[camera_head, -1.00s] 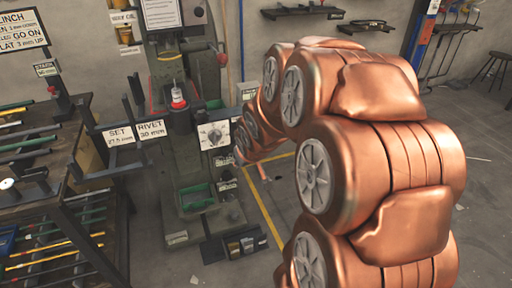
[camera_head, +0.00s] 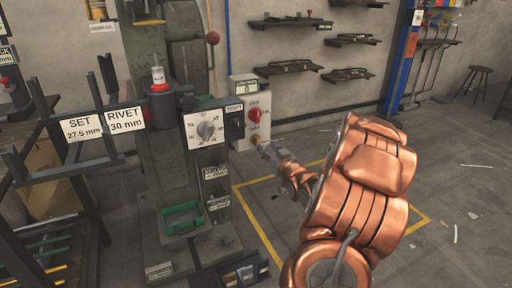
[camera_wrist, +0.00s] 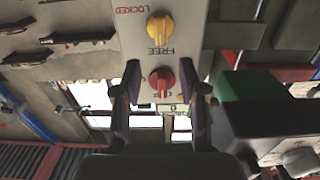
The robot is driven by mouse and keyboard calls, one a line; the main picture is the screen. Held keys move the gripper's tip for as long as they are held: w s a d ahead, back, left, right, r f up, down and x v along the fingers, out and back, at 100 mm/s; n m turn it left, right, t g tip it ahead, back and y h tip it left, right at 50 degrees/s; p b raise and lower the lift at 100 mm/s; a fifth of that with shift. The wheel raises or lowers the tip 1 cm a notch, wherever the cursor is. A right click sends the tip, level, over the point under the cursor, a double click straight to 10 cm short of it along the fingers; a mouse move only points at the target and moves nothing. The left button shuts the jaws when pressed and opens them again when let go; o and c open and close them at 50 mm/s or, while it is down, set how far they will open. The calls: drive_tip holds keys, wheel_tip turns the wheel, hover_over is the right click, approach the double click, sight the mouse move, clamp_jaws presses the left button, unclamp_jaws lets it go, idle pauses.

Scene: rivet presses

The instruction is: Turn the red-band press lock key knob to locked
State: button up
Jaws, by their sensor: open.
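The press (camera_head: 150,130) stands left of centre in the head view, with a red band (camera_head: 158,87) near its top. A white control box (camera_head: 247,120) at its right side carries a red knob (camera_head: 254,114) above a yellow knob (camera_head: 255,140). The wrist view is upside down: the yellow knob (camera_wrist: 161,28) has FREE and LOCKED labels beside it. Its grip seems roughly in line with FREE. My gripper (camera_head: 264,147) is in front of the box. In the wrist view my open gripper (camera_wrist: 160,70) has the red knob (camera_wrist: 162,82) between its fingers in the picture; contact is unclear.
A dial plate (camera_head: 205,128) sits just left of the box. Racks with SET and RIVET signs (camera_head: 126,119) stand at the left. Wall shelves (camera_head: 290,67) hang behind. A green tray (camera_head: 182,218) is on the press base. The floor at the right is open.

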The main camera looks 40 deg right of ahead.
sight(258, 138)
drive_tip(key=b+x, duration=0.1)
drive_tip(key=x, duration=0.5)
drive_tip(key=shift+a+b, duration=0.15)
drive_tip(key=shift+b, duration=0.15)
drive_tip(key=shift+x, duration=1)
drive_tip(key=shift+r, duration=0.1)
drive_tip(key=shift+s, duration=0.1)
clamp_jaws()
